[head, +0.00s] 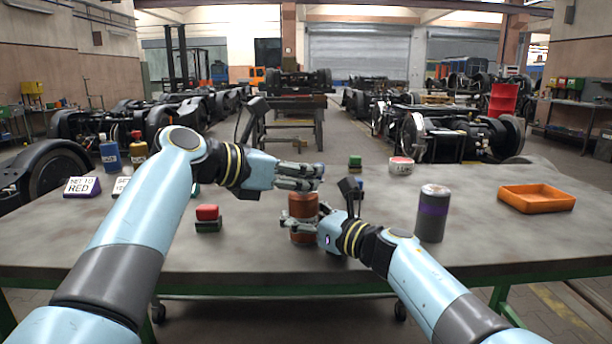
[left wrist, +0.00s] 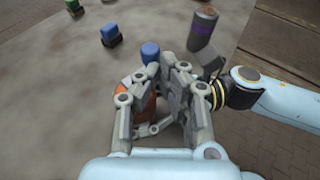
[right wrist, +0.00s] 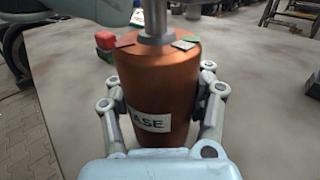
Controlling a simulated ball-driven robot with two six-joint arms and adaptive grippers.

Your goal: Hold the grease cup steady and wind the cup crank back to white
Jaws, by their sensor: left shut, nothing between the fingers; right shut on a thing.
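The grease cup (head: 303,207) is a copper-brown cylinder standing upright on the table. Its label, ending in "ASE", shows in the right wrist view (right wrist: 177,80). My right gripper (right wrist: 158,98) is shut around the cup's body, a finger on each side. A grey shaft (right wrist: 155,20) rises from the cup's top, with a red mark (right wrist: 124,40) and a pale mark (right wrist: 184,44) near the rim. My left gripper (head: 316,178) is shut and empty just above the cup.
A grey cylinder with a purple band (head: 432,212) stands right of my right gripper, and an orange tray (head: 537,199) lies farther right. A red-and-green block (head: 207,219) is to the left.

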